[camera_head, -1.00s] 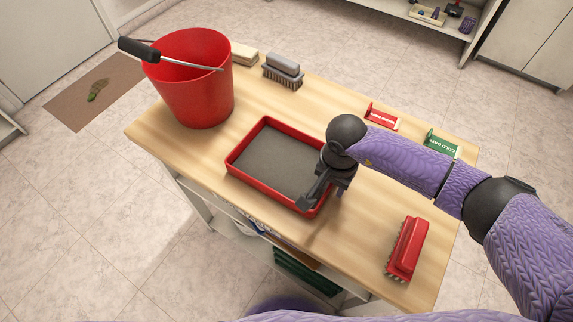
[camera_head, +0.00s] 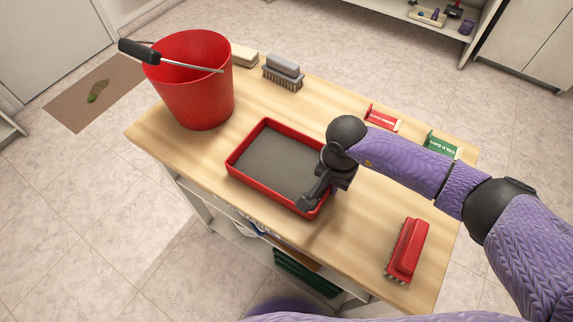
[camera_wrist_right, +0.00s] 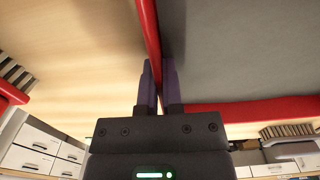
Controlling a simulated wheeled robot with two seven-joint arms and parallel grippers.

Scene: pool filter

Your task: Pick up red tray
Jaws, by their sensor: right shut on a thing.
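The red tray (camera_head: 239,153) has a grey inner floor and sits on the wooden table, near its front edge. My right gripper (camera_head: 306,203) is at the tray's right side, shut on the rim there. In the right wrist view the tray's red rim (camera_wrist_right: 149,40) passes between the two fingers of the gripper (camera_wrist_right: 160,85). The gripper and wrist hide part of the tray's right side. Whether the tray touches the table all along its base cannot be told. My left gripper is not in view.
A red bucket (camera_head: 195,95) stands at the table's left end. A grey brush (camera_head: 284,70) and a pale block (camera_head: 244,54) lie at the back. A red brush (camera_head: 406,250) lies at the front right. Red (camera_head: 382,117) and green (camera_head: 442,144) signs stand along the back right edge.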

